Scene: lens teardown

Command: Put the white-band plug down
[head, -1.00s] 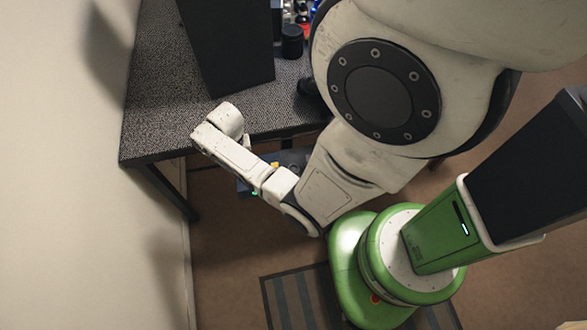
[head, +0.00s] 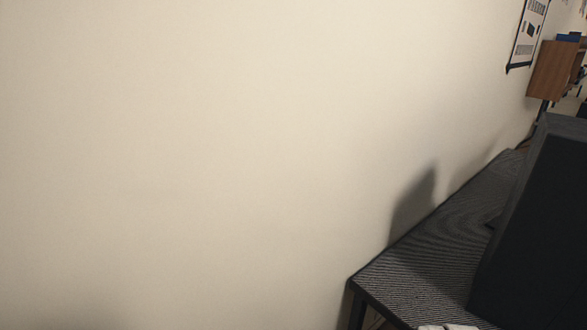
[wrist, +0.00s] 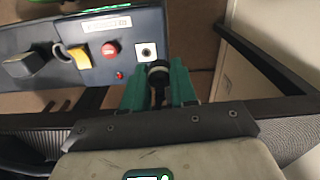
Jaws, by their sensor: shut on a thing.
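My gripper (wrist: 157,84) shows in the wrist view with two teal fingers closed on a small dark round plug (wrist: 158,72). A paler ring shows near the plug's end, but it is too small to be sure that it is a white band. The plug appears just below a white square with a dark round socket on a dark panel (wrist: 127,70). I cannot tell whether the plug touches the panel. In the head view neither the gripper nor the plug shows.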

